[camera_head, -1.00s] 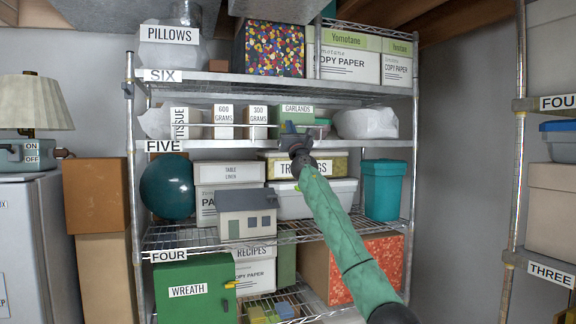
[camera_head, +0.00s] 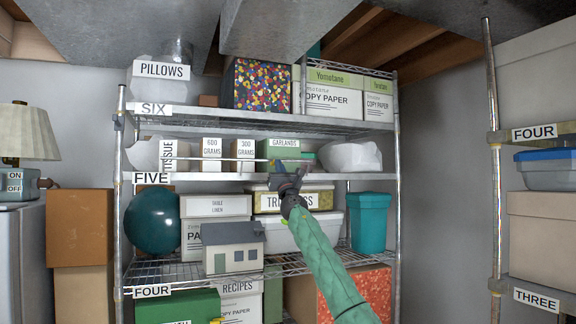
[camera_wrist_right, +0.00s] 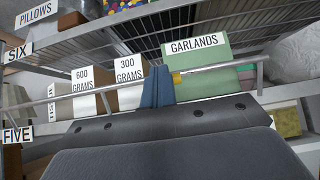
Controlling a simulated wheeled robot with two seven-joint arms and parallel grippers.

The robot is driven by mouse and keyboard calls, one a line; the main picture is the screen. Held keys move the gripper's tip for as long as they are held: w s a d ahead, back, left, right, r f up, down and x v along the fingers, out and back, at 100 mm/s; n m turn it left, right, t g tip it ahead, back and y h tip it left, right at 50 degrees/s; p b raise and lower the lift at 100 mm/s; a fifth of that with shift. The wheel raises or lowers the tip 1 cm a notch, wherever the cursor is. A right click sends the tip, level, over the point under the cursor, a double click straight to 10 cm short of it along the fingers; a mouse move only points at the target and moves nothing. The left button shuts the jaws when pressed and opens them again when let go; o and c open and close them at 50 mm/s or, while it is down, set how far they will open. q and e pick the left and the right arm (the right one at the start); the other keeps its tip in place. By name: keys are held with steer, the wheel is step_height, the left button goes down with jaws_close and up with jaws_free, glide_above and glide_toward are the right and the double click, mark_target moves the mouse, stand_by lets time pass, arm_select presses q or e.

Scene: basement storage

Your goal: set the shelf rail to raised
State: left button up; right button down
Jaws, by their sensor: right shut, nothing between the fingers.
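The shelf rail (camera_head: 225,159) is a thin metal bar along the front of the shelf labelled FIVE, a little above its edge and across the fronts of the boxes. In the right wrist view the rail (camera_wrist_right: 215,70) runs across the picture, with a yellow piece (camera_wrist_right: 177,78) on it. My right gripper (camera_head: 287,174) is shut and empty, in front of the garlands box. In the wrist view its blue fingers (camera_wrist_right: 157,86) overlap the rail beside the yellow piece; I cannot tell whether they touch it. My left gripper is not in view.
Behind the rail stand the 600 grams box (camera_head: 212,152), the 300 grams box (camera_head: 242,153) and the green garlands box (camera_head: 280,150). The shelf labelled SIX (camera_head: 230,120) is above. A trimmings box (camera_head: 318,198) and a teal bin (camera_head: 369,222) stand below.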

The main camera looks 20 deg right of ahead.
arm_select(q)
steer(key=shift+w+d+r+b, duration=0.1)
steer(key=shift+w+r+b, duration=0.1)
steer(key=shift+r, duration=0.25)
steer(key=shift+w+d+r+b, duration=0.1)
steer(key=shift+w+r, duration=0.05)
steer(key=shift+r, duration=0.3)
arm_select(e)
steer(key=s+r, duration=0.1)
steer(key=s, duration=0.8)
steer(key=shift+s+r, duration=0.2)
